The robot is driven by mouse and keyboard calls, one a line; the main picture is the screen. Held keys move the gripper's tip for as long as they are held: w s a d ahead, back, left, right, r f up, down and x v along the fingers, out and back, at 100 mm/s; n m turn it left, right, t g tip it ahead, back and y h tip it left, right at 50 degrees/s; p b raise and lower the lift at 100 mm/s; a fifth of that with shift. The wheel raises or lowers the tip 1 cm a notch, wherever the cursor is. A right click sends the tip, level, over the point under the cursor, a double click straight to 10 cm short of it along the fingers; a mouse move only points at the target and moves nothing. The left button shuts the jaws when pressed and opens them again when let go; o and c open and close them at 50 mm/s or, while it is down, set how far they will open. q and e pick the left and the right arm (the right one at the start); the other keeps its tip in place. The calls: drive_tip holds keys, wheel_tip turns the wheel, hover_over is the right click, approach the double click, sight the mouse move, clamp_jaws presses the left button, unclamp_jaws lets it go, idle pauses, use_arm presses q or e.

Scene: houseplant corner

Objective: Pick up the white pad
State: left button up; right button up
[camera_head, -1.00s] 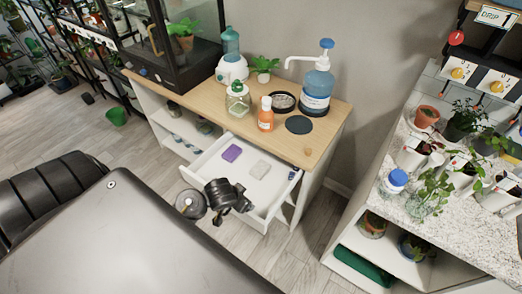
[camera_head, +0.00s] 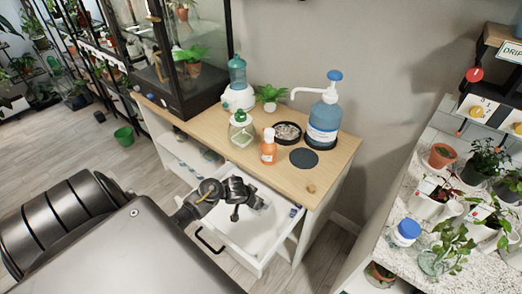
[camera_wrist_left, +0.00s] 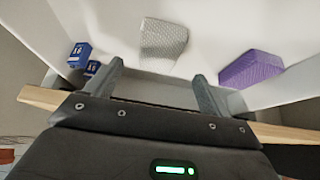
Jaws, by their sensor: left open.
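The white pad (camera_wrist_left: 163,40) is a pale, textured block lying flat on the drawer floor. In the left wrist view it is just beyond and between my left gripper's (camera_wrist_left: 160,76) two spread fingers, which are open and empty. In the head view my left gripper (camera_head: 238,198) is over the open white drawer (camera_head: 262,264) and hides most or all of the pad. My right gripper is in neither view.
A purple pad (camera_wrist_left: 252,68) lies right of the white pad, and small blue boxes (camera_wrist_left: 80,54) lie left of it. The wooden tabletop above holds an orange bottle (camera_head: 269,150), a pump bottle (camera_head: 323,125) and a dark disc (camera_head: 304,158).

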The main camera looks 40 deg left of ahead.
sight(268, 201)
use_arm(q)
drive_tip(key=shift+w+f, duration=0.25)
drive_tip(key=shift+f, duration=0.2)
drive_tip(key=x, duration=0.5)
drive_tip(key=shift+s+d+b, duration=0.1)
drive_tip(key=shift+s+b, duration=0.05)
drive_tip(key=shift+b, duration=0.25)
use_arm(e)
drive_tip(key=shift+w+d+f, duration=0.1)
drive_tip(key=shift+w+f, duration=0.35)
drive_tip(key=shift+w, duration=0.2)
use_arm(q)
drive_tip(key=shift+c, duration=0.3)
drive_tip(key=c, duration=1)
